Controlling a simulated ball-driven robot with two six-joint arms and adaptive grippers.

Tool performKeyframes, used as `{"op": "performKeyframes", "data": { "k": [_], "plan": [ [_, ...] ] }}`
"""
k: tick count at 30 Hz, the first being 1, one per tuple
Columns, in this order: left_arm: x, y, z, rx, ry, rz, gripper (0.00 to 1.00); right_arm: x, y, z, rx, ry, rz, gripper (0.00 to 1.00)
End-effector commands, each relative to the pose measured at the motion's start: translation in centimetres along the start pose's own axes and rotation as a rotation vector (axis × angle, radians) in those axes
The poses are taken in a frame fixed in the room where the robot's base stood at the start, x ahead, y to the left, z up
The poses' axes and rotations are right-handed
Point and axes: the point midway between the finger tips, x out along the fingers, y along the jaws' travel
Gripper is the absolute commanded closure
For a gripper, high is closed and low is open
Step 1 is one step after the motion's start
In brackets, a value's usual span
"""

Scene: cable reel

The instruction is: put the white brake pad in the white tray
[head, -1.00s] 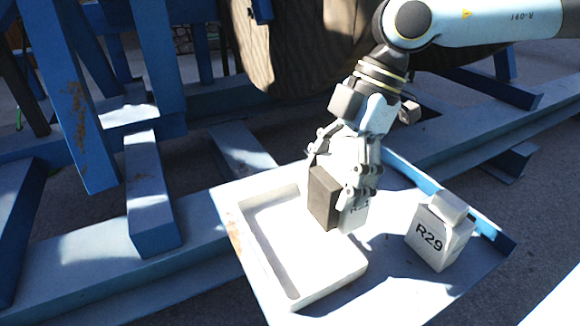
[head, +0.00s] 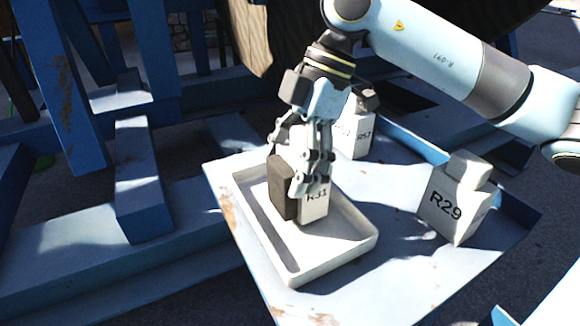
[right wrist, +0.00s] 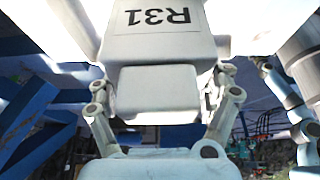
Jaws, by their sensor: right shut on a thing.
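The white brake pad (head: 316,205), marked R31 and with a dark brown lining on its left side, is upright inside the outline of the white tray (head: 335,262), towards its far side. I cannot tell whether its lower end touches the tray floor. My right gripper (head: 300,172) is above the tray and shut on the pad's upper part. In the right wrist view the pad's R31 face (right wrist: 160,45) fills the top middle, with the finger links on both sides.
The tray lies on a pale blue platform (head: 400,275) with a raised blue edge. A white block marked R29 (head: 455,205) stands to the right of the tray. Another white block marked R57 (head: 360,140) stands behind the gripper. Blue steel beams are at the left.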

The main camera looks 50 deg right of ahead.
Motion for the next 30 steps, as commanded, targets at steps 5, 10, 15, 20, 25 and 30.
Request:
{"op": "performKeyframes", "data": {
  "k": [5,10,15,20,25,30],
  "plan": [
    [0.5,0.0,0.2,0.0,-0.003,0.0,0.6,1.2,0.0,0.5,-0.002,0.001,0.002,0.77],
    [0.4,0.0,0.2,0.0,-0.003,0.0,0.6,1.1,0.0,0.4,-0.002,0.001,0.002,0.77],
    [0.5,0.0,0.2,0.0,-0.003,0.0,0.6,1.3,0.0,0.6,0.0,-0.001,0.001,0.09],
    [0.5,0.0,0.2,0.0,-0.003,0.0,0.6,1.3,0.0,0.6,0.0,-0.001,0.001,0.0],
    [0.4,0.0,0.2,0.0,-0.003,0.0,0.6,1.2,0.0,0.5,-0.001,-0.001,0.001,0.0],
    [-0.3,0.0,0.0,0.0,0.001,0.0,0.6,-0.4,0.1,0.5,-0.003,-0.005,0.003,0.0]
  ]
}}
